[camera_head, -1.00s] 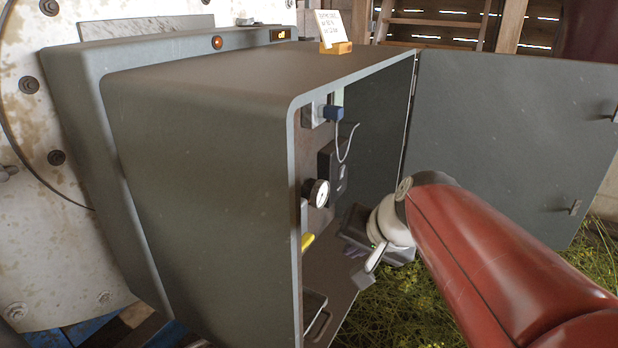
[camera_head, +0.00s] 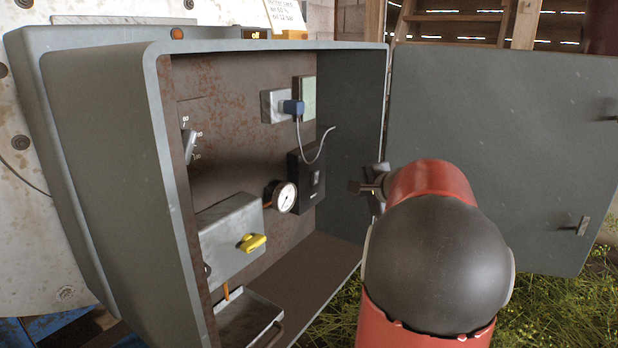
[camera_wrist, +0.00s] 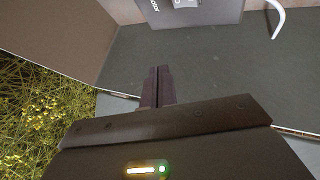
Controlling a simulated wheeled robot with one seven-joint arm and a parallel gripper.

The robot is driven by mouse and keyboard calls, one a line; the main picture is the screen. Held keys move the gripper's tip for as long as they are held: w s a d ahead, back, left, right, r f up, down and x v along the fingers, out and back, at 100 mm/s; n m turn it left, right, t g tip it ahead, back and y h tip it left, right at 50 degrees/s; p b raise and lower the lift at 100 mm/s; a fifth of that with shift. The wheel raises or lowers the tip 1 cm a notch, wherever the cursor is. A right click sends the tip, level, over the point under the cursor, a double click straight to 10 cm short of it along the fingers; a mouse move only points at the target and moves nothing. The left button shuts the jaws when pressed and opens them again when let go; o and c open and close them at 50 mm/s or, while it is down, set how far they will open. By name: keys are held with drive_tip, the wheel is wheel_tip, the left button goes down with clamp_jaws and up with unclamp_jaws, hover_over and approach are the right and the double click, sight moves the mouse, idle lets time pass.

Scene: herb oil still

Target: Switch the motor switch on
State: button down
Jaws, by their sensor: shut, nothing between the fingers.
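The motor switch is a dark box (camera_head: 308,185) with a small rocker (camera_head: 317,178) on its front, on the back panel of the open grey cabinet (camera_head: 110,170). In the wrist view the box (camera_wrist: 215,14) shows at the top edge, with a partly cut-off label ending in "otor" and a light rocker (camera_wrist: 185,3). The rocker's position is too small to tell. My gripper (camera_head: 353,187) is shut and empty at the right side of the cabinet opening, right of the box and apart from it. Its closed fingertips (camera_wrist: 158,70) point towards the box in the wrist view.
The open door (camera_head: 500,150) stands right. Space before the box looks free.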

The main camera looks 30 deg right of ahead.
drive_tip(key=p, duration=0.3)
approach(316, 178)
drive_tip(key=w+d+f, duration=0.3)
drive_tip(key=d, duration=0.1)
drive_tip(key=shift+w+a, duration=0.6)
drive_tip(key=shift+w, duration=0.2)
idle(1.3)
drive_tip(key=shift+w+a, duration=0.15)
drive_tip(key=shift+w, duration=0.25)
drive_tip(key=shift+w+a+r, duration=0.1)
drive_tip(key=shift+w, duration=0.15)
idle(0.5)
drive_tip(key=shift+s, duration=0.1)
drive_tip(key=shift+s+d+b, duration=0.25)
drive_tip(key=shift+s+b, duration=0.15)
drive_tip(key=shift+s, duration=0.15)
